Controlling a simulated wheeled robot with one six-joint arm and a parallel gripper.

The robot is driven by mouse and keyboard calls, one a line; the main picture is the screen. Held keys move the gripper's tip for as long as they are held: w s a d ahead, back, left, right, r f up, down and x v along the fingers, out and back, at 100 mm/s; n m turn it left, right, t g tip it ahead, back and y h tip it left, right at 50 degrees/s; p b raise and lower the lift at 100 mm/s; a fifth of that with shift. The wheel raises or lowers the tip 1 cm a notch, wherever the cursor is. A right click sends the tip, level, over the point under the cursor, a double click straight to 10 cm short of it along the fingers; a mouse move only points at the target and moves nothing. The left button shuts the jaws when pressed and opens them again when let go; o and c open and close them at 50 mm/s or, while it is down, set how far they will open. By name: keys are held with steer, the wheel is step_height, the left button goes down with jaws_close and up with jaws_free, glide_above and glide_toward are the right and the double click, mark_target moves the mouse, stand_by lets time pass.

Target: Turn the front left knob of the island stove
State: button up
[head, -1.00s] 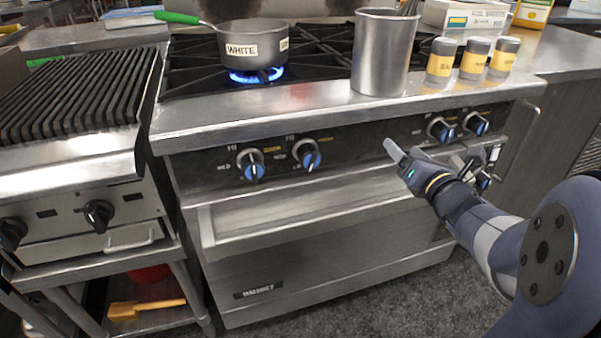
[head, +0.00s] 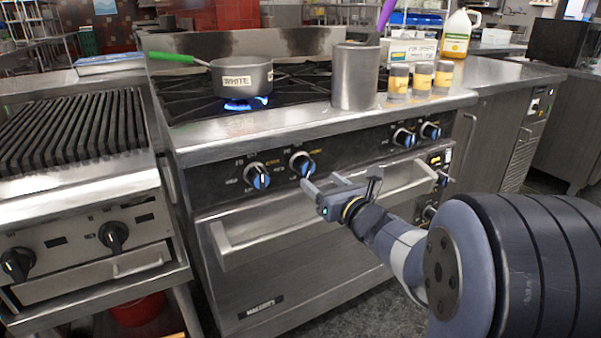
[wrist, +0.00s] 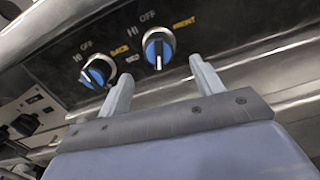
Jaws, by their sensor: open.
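The island stove (head: 330,135) has a pair of blue-faced knobs at the left of its front panel. In the wrist view the right one of this pair, the knob beside the yellow FRONT label (wrist: 158,47), has its white pointer facing down. It also shows in the head view (head: 302,164). The knob beside the BACK label (wrist: 97,72) is to its left, also in the head view (head: 257,176). My gripper (head: 322,182) is open and empty, just below and right of the FRONT knob. In the wrist view its fingers (wrist: 162,86) point toward that knob, apart from it.
A pot labelled WHITE (head: 241,77) sits over a lit blue flame (head: 245,103). A metal container (head: 355,78) and labelled shakers (head: 421,78) stand along the stove's front ledge. An oven handle (head: 280,222) runs below the panel. A ridged grill (head: 80,135) is at left.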

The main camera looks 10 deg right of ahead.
mark_target(310, 172)
steer(key=x, duration=0.8)
steer(key=shift+w+a+b, duration=0.1)
steer(key=shift+w+b, duration=0.1)
steer(key=shift+b, duration=0.2)
steer(key=shift+c, duration=0.4)
steer(key=c, duration=0.9)
